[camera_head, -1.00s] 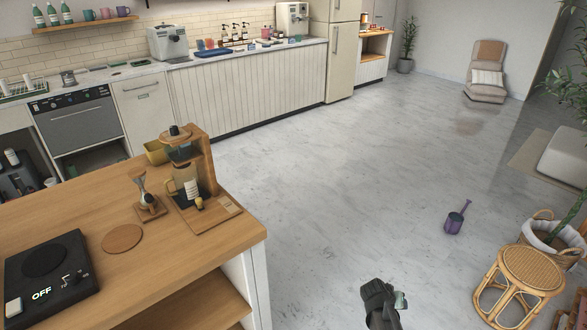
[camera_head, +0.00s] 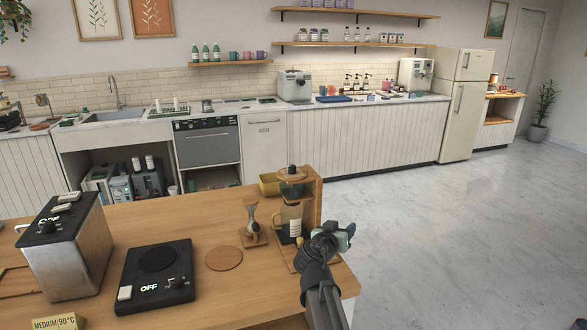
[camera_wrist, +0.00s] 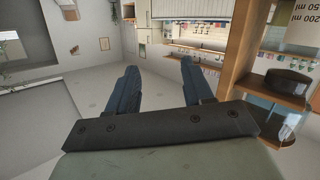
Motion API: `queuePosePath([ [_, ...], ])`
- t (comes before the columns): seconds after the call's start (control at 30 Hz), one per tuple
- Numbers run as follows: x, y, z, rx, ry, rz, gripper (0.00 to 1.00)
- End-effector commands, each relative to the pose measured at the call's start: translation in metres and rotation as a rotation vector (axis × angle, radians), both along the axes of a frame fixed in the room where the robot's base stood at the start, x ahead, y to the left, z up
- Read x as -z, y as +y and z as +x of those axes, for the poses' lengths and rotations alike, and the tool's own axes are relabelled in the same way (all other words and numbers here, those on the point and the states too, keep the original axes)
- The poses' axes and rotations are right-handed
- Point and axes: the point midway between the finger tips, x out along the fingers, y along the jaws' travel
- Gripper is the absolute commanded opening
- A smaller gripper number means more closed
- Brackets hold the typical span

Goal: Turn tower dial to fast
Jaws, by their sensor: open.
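The coffee tower (camera_head: 314,200) stands at the right end of the wooden cart top, with a wooden back, a dark-lidded upper part and a glass carafe (camera_head: 291,218) below. A small round knob (camera_head: 299,241) shows low at its front; I cannot read its setting or be sure it is the dial. My gripper (camera_head: 347,231) is just right of the tower in the head view, apart from the carafe. In the wrist view my gripper (camera_wrist: 160,82) has its two blue-grey fingers spread, with nothing between them. Wooden parts of the tower (camera_wrist: 240,50) show at right there.
A hot plate (camera_head: 157,273) reading OFF and a metal box appliance (camera_head: 68,250) stand left on the cart. A round wooden coaster (camera_head: 224,258) and a small stand (camera_head: 252,232) lie between. Open floor (camera_head: 430,240) is to the right.

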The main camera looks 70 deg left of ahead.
Motion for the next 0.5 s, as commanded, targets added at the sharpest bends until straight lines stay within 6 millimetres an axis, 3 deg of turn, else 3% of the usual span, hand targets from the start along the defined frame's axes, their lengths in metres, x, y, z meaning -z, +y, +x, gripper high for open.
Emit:
queuePosePath([
  [0.03, -0.023, 0.016, -0.029, -0.039, -0.004, 0.046, 0.51],
  [0.2, -0.085, 0.045, -0.106, -0.143, -0.002, 0.18, 0.51],
  [0.33, -0.115, 0.054, -0.146, -0.197, 0.003, 0.246, 0.51],
  [0.5, -0.133, 0.059, -0.168, -0.228, 0.007, 0.283, 0.51],
])
